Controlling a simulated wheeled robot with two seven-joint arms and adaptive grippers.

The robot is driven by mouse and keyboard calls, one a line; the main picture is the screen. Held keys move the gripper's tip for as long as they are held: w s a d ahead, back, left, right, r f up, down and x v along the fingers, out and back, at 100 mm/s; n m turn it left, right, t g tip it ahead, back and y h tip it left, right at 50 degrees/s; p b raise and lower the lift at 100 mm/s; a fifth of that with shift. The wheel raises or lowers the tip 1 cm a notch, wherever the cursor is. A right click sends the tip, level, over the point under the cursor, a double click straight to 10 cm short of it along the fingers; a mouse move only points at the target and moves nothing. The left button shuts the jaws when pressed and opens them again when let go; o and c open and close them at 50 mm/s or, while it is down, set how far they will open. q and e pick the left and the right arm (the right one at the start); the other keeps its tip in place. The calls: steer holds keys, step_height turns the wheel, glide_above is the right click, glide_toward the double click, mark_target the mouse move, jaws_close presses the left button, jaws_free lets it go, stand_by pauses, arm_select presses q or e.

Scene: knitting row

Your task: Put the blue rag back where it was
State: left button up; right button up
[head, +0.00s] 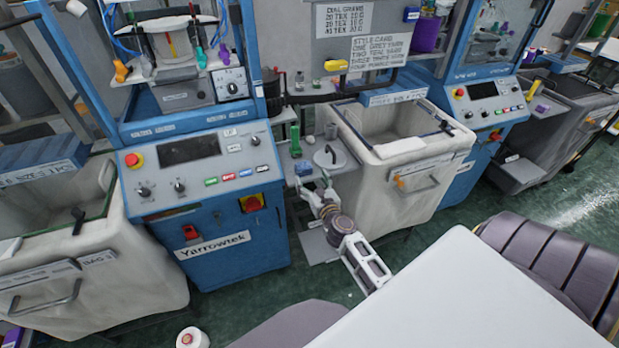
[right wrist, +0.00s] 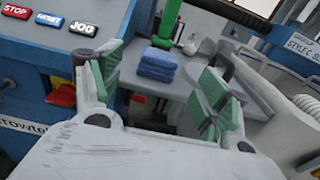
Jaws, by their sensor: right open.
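The blue rag (right wrist: 157,65) is folded in a small stack and lies on a grey shelf (right wrist: 183,92) beside the blue machine. In the head view the rag (head: 303,168) is a small blue patch on that shelf. My right gripper (right wrist: 163,84) is open, with its green-padded fingers spread to either side of the rag in the picture. The rag appears beyond the fingertips, and nothing is between the pads. In the head view my right gripper (head: 316,189) is just in front of the shelf. My left gripper is not in view.
A green upright tool (head: 295,140) and a grey round-lidded item (head: 329,157) stand on the shelf near the rag. The blue machine's panel (head: 203,165) is on the left, and a pale bin (head: 417,185) is on the right.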

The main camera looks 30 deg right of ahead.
steer(key=shift+v, duration=1.55)
steer(key=s+a+f+n+g+y, duration=0.2)
steer(key=s+a+f+n, duration=0.25)
steer(key=f+n, duration=0.6)
steer(key=s+a+f+n+g+y, duration=0.1)
steer(key=s+a+f+n+g, duration=0.3)
steer(key=f, duration=1.1)
steer(key=s+a+f+n+g+y, duration=0.1)
steer(key=s+a+f+n+y, duration=0.15)
steer(key=s+f+n, duration=0.75)
steer(key=s+f+n+g, duration=0.4)
steer(key=s+f+n, duration=0.4)
steer(key=s, duration=0.5)
steer(key=s+f+n+g+h, duration=0.1)
steer(key=s+f+n+g, duration=0.4)
steer(key=s+f, duration=0.8)
steer(key=s+n, duration=0.1)
steer(key=n, duration=0.2)
steer(key=shift+s+f+n, duration=0.2)
steer(key=shift+s+n, duration=0.15)
steer(key=shift+s+h, duration=0.15)
steer(key=shift+h, duration=0.1)
